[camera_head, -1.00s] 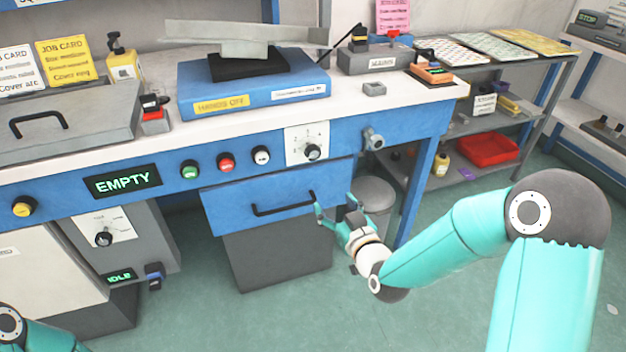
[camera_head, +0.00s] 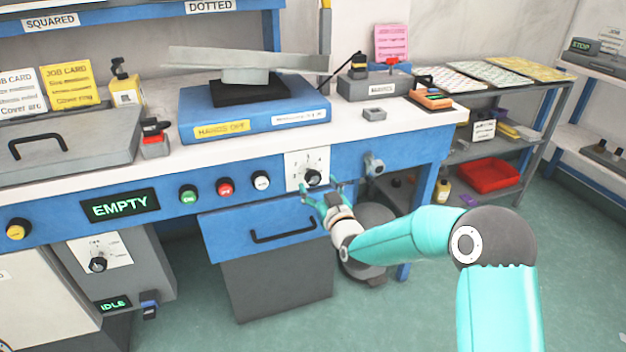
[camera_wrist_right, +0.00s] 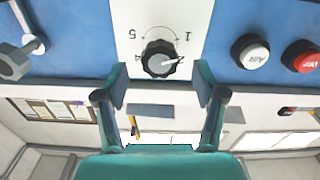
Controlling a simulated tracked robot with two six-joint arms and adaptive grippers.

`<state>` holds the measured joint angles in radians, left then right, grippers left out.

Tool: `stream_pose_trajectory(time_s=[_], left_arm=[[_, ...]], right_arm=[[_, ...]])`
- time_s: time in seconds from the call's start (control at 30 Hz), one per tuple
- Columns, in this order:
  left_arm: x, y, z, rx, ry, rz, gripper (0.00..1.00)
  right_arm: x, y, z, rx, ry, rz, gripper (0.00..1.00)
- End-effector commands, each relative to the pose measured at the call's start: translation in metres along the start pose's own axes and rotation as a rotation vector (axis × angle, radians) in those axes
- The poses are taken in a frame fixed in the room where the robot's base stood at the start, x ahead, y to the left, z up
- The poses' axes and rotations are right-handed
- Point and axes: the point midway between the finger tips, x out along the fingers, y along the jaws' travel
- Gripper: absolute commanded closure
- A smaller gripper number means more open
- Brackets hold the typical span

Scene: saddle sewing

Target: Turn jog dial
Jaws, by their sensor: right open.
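The black dial (camera_head: 312,177) sits on a white numbered plate (camera_head: 297,160) on the blue front panel of the bench. In the right wrist view the dial (camera_wrist_right: 159,60) shows upside-down numbers around it, and its pale pointer line is towards the 2. My right gripper (camera_head: 320,188) is open and empty just in front of and slightly below the dial. In the wrist view its two fingers (camera_wrist_right: 160,85) stand apart, with the dial between and beyond them; no contact shows. My left gripper is not in view.
White (camera_head: 261,181), red (camera_head: 225,187) and green (camera_head: 188,194) buttons sit left of the dial. A grey crank-like fitting (camera_head: 375,166) is to its right. A drawer handle (camera_head: 284,232) is below. A second dial (camera_head: 97,265) is on the grey unit at lower left.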

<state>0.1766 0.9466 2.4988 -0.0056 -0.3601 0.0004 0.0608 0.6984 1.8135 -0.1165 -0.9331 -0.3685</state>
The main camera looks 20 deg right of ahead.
Motion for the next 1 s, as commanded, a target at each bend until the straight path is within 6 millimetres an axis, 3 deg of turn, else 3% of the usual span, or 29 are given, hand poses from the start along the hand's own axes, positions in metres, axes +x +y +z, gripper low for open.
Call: stream_pose_trajectory(time_s=[0.1, 0.3, 0.67, 1.0], left_arm=[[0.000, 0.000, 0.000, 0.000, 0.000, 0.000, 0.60], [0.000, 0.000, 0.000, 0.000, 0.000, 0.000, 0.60], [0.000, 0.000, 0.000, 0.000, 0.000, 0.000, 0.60], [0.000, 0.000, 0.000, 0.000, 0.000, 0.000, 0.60]], right_arm=[[0.018, -0.001, 0.001, 0.000, 0.000, 0.000, 0.30], [0.033, 0.000, 0.000, 0.000, 0.001, 0.000, 0.30], [0.036, 0.000, 0.000, 0.000, -0.001, 0.000, 0.30], [0.036, 0.001, 0.000, 0.000, -0.001, 0.001, 0.87]])
